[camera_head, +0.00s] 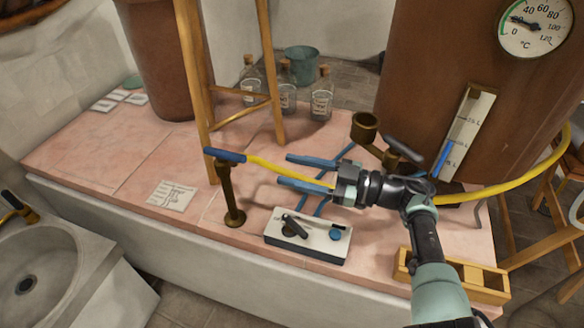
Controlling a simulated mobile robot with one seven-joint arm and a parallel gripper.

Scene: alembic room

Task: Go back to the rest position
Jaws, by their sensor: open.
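My gripper (283,169) reaches in from the lower right over the pink tiled bench (120,160). Its two blue fingers point left and stand apart. A yellow hose (268,164) runs between the fingers in the picture; I cannot tell whether it touches them. The hose's blue end (225,155) is at the top of a brass post (231,195). The hose passes out of sight behind my gripper and shows again at the right.
A control box (308,236) with a black lever stands below my gripper. A brass cup (365,128) and large copper vessel (430,60) stand behind it. A wooden rack (470,277) is beside my arm. A wooden stand (197,75) and glass bottles (287,98) are farther back.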

